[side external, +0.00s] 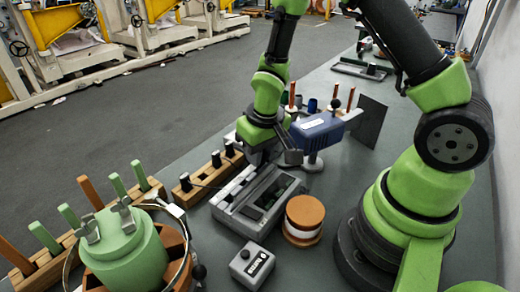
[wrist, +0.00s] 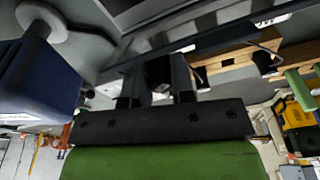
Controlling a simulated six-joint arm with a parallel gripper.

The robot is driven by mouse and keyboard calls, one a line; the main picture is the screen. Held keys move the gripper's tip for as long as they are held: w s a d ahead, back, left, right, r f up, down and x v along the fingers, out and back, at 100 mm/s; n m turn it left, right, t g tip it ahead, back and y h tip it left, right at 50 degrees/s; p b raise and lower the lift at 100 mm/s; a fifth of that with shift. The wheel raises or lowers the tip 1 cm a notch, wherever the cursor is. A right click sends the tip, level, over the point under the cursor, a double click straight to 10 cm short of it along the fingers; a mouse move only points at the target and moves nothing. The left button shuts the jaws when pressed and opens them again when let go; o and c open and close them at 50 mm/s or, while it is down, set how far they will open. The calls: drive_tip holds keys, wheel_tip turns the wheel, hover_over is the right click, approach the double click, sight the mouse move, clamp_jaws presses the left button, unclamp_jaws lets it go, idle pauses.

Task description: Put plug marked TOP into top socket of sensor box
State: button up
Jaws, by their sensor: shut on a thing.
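The sensor box (side external: 317,130) is a blue box with a white label on a stand. It also shows at the left of the wrist view (wrist: 38,75). My gripper (side external: 272,156) is beside the box's near left side, above the grey instrument. In the wrist view, my gripper (wrist: 157,88) is shut on a small black plug (wrist: 158,72) between its two fingers. No marking on this plug is legible. The plug is hidden in the side view, and I cannot make out the box's sockets. Plug and box look apart.
A wooden rack (side external: 202,177) holds black plugs with thin cables. A grey instrument (side external: 255,203) lies below my gripper. A copper-coloured spool (side external: 304,218), a small grey button box (side external: 252,264) and a green drum (side external: 126,257) stand nearby. A dark upright plate (side external: 370,121) stands behind the sensor box.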

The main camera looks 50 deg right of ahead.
drive_tip(key=shift+f, duration=0.65)
drive_tip(key=o, duration=1.3)
drive_tip(key=shift+r, duration=1)
drive_tip(key=shift+r, duration=3.5)
